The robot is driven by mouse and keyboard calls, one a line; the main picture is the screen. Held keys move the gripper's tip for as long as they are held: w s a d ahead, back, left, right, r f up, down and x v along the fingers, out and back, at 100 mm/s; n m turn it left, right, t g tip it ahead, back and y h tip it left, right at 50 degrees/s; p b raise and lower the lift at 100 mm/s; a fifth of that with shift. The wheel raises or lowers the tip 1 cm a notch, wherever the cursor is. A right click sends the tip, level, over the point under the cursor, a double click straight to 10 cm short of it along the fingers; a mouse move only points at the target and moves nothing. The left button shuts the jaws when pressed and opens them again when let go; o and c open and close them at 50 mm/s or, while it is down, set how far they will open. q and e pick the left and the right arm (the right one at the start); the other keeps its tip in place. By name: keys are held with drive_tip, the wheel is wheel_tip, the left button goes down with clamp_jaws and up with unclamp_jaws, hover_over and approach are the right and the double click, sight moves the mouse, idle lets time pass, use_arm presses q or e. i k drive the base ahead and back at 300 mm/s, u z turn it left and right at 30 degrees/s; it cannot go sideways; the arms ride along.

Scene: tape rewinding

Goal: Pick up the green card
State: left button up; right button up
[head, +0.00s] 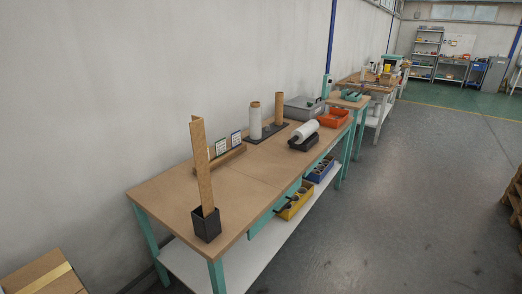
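A small white card with a green border, the green card (221,147), stands upright in a long wooden holder (222,162) on the workbench. A similar card with a blue border (236,139) stands just to its right in the same holder. The print on both cards is too small to read. Neither of my grippers shows in the head view.
A tall brown board (201,165) stands in a black box (206,225) at the bench's near end. Rolls on a dark base (266,133), a white roll on a black stand (303,138), a grey case (304,107) and an orange bin (334,118) stand farther back. The near benchtop (165,195) is mostly clear.

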sight(220, 145)
drive_tip(key=z, duration=0.8)
drive_tip(key=i, duration=4.25)
drive_tip(key=u, duration=4.95)
